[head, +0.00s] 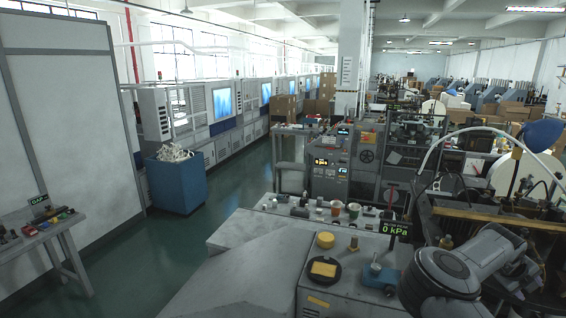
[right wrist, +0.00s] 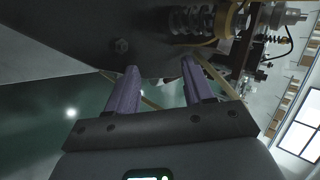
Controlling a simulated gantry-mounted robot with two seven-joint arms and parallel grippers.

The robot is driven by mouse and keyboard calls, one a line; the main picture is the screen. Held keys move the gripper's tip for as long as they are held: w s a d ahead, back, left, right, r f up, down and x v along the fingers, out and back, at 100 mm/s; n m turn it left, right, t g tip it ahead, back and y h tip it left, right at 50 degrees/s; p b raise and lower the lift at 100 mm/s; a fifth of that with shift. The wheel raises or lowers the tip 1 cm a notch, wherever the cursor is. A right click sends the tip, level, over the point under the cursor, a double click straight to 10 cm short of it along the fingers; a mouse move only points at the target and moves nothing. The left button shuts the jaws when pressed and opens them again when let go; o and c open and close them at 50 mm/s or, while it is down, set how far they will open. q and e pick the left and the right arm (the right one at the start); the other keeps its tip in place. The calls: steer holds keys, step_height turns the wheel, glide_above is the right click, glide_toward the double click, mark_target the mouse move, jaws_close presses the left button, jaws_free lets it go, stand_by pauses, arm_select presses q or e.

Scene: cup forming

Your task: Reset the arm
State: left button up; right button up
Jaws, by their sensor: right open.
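My right arm (head: 465,268) comes in at the lower right of the head view, folded beside the machine. Its gripper cannot be made out there. In the right wrist view my right gripper (right wrist: 160,68) shows two purple fingers spread apart with nothing between them. A dark machine surface with a bolt lies beyond the fingertips; I cannot tell how far off it is. My left arm and gripper do not show in either view.
A grey machine top (head: 290,240) holds a yellow knob (head: 325,239), a black dish with a yellow pad (head: 323,269), a blue fitting (head: 379,274) and a "0 kPa" display (head: 394,229). Brackets and tubes crowd the right. A blue bin (head: 177,186) stands left; green floor is clear.

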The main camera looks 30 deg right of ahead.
steer(key=s+d+r+n+g+h+b, duration=0.1)
steer(key=s+d+r+n+h, duration=0.15)
steer(key=r, duration=0.25)
steer(key=s+d+r+n+h, duration=0.1)
steer(key=s+d+r+h, duration=0.1)
steer(key=s+r+h, duration=0.3)
steer(key=w+a+r+n+t+h+b, duration=0.2)
steer(key=w+a+r+n+t+h, duration=0.25)
steer(key=w+r+n, duration=0.5)
steer(key=w+a+f+n+t+y+b, duration=0.1)
steer(key=w+a+f+n+t+y, duration=0.3)
steer(key=w+a+n+t, duration=0.5)
steer(key=w+a+f+n+t+y, duration=0.4)
steer(key=w+a+n, duration=0.3)
steer(key=w+a, duration=0.4)
steer(key=a+f+n+g+y+b, duration=0.2)
steer(key=a+f+n+y, duration=0.65)
steer(key=a+f, duration=1.45)
steer(key=s+a+f+n+g+y, duration=0.2)
steer(key=s+a+f+n+g, duration=0.15)
steer(key=s+a+f, duration=0.75)
steer(key=s+a+f+n+g+y+b, duration=0.1)
steer(key=s+a+f+n+g+y, duration=0.2)
steer(key=s+a, duration=0.6)
step_height(320, 180, up, 17)
steer(key=p, duration=1.8)
steer(key=shift+s+a+m+h, duration=0.2)
steer(key=shift+a+m+h, duration=0.1)
steer(key=shift+h, duration=0.15)
